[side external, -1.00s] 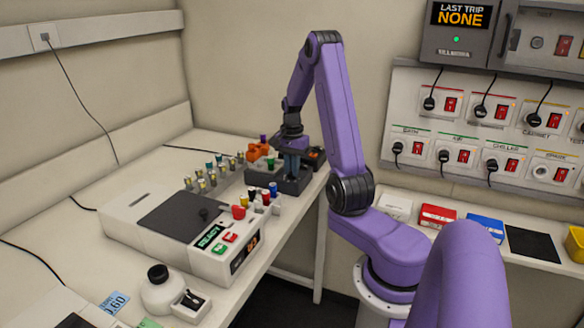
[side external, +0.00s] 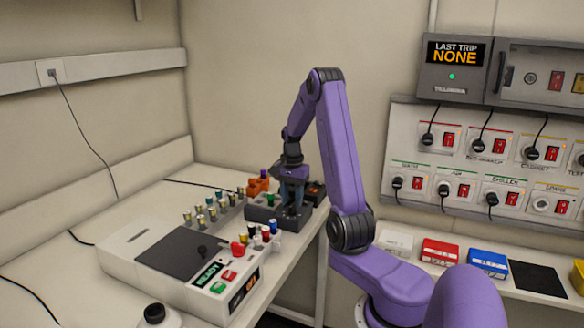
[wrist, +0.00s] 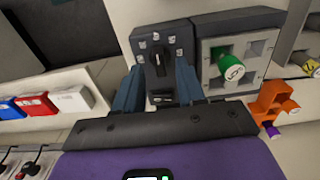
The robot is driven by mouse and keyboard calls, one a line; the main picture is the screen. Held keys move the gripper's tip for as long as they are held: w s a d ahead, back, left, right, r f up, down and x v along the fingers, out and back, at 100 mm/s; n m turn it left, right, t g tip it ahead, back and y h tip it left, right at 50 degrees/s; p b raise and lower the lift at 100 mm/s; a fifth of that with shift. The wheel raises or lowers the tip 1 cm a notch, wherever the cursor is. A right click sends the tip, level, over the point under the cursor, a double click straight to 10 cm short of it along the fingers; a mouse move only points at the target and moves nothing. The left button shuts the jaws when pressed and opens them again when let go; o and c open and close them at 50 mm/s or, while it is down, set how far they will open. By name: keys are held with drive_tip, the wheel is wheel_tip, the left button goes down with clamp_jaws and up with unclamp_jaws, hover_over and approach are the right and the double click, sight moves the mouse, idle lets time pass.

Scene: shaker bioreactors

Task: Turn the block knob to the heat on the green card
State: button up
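The dark heater block (side external: 263,213) stands at the back of the bench, beneath my gripper. In the wrist view its control face (wrist: 176,40) carries a black knob (wrist: 158,62) with a white pointer line, ringed by small pale labels too small to read. The pointer line points toward the top of that picture. My gripper (wrist: 160,72) is open, with one blue finger on each side of the knob and gaps between. In the side view my gripper (side external: 294,205) hides the knob. No green card shows now.
Beside the knob, a socketed plate (wrist: 250,48) holds a green-capped vial (wrist: 231,68). An orange rack (wrist: 270,100) is close to it. In the side view, a white device (side external: 150,255) reading READY and several capped vials stand in front. Red and blue boxes lie on the right bench.

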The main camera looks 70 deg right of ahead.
sight(292, 205)
wheel_tip(292, 205, up, 15)
drive_tip(key=shift+r, duration=0.2)
idle(0.6)
drive_tip(key=w+a+f+n, duration=0.1)
drive_tip(key=a+f+n, duration=0.1)
drive_tip(key=a+n, duration=0.75)
drive_tip(key=w+a+f+n, duration=0.1)
drive_tip(key=a+n, duration=0.3)
drive_tip(key=a, duration=1.1)
drive_tip(key=s+a+f+n, duration=0.3)
drive_tip(key=s+a+n, duration=0.6)
drive_tip(key=s+a, duration=0.1)
drive_tip(key=s+a+f+n, duration=0.2)
drive_tip(key=s+f+n, duration=0.1)
drive_tip(key=s+n, duration=0.5)
drive_tip(key=s, duration=0.3)
drive_tip(key=shift+s+a+f, duration=0.2)
drive_tip(key=shift+s+a, duration=0.1)
drive_tip(key=shift+s, duration=0.1)
